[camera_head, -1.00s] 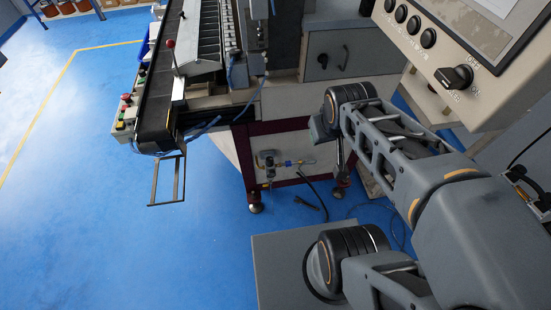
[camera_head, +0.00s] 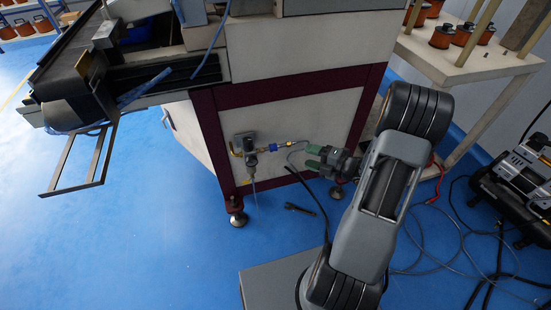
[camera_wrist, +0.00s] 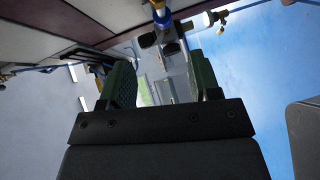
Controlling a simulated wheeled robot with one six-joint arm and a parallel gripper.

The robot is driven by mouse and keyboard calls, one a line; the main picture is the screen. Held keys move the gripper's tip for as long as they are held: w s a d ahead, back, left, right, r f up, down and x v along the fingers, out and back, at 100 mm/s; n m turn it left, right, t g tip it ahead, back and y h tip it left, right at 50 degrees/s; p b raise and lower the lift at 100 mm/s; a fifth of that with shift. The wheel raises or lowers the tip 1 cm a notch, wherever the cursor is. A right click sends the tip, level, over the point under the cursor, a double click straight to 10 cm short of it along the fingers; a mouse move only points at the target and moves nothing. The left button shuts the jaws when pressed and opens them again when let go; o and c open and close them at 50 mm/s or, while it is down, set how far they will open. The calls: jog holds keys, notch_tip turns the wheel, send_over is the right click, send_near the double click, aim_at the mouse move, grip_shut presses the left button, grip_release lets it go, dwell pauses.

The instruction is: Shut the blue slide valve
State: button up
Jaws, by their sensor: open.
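In the wrist view, my gripper (camera_wrist: 160,82) is open, with nothing held between the green fingers. A blue piece (camera_wrist: 158,4) shows at the top edge there, beyond the fingertips; I cannot tell if it is the valve.
The machine's dark red frame (camera_head: 298,88) and pale panel stand behind the air line. A black hose (camera_head: 308,190) runs below my gripper. A machine foot (camera_head: 238,218) stands at left. A white table (camera_head: 462,62) and a compressor (camera_head: 520,175) are at right. Blue floor is open at left.

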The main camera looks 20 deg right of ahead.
aim_at(275, 149)
jog(key=shift+y, duration=0.3)
jog(key=b+x, duration=0.1)
jog(key=x, duration=0.3)
jog(key=b+x, duration=0.1)
jog(key=x, duration=0.4)
jog(key=b+x, duration=0.1)
jog(key=x, duration=0.3)
jog(key=shift+s+a+f, duration=0.15)
jog(key=shift+a+f, duration=0.25)
jog(key=shift+c, duration=0.3)
grip_shut()
